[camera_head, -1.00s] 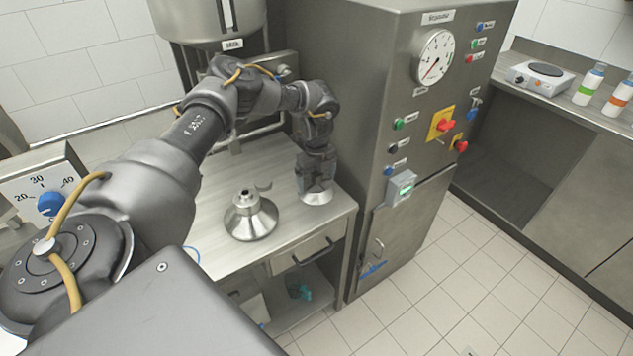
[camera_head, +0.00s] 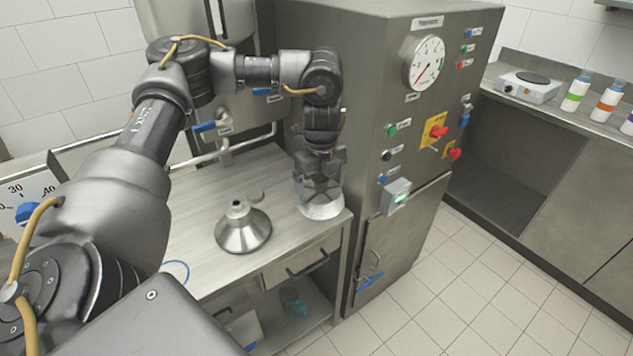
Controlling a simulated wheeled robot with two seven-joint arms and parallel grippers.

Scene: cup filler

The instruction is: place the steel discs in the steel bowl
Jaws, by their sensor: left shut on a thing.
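My left gripper (camera_head: 320,182) points straight down over the right part of the steel table, near its front right corner. It is shut on a round, shiny steel piece (camera_head: 322,209), which looks like one of the steel discs. The disc's lower rim shows below the fingers, and its upper part is hidden by them. A cone-shaped steel piece with a narrow neck and a small side handle (camera_head: 243,231) stands on the table to the left of the gripper. I cannot make out a steel bowl for certain. My right gripper is not in view.
The steel table (camera_head: 195,238) has bare surface around the cone. A grey machine cabinet (camera_head: 415,125) with a gauge and buttons stands close to the right of the gripper. Pipes with blue-handled valves (camera_head: 207,127) run behind. A drawer handle (camera_head: 307,263) juts out in front.

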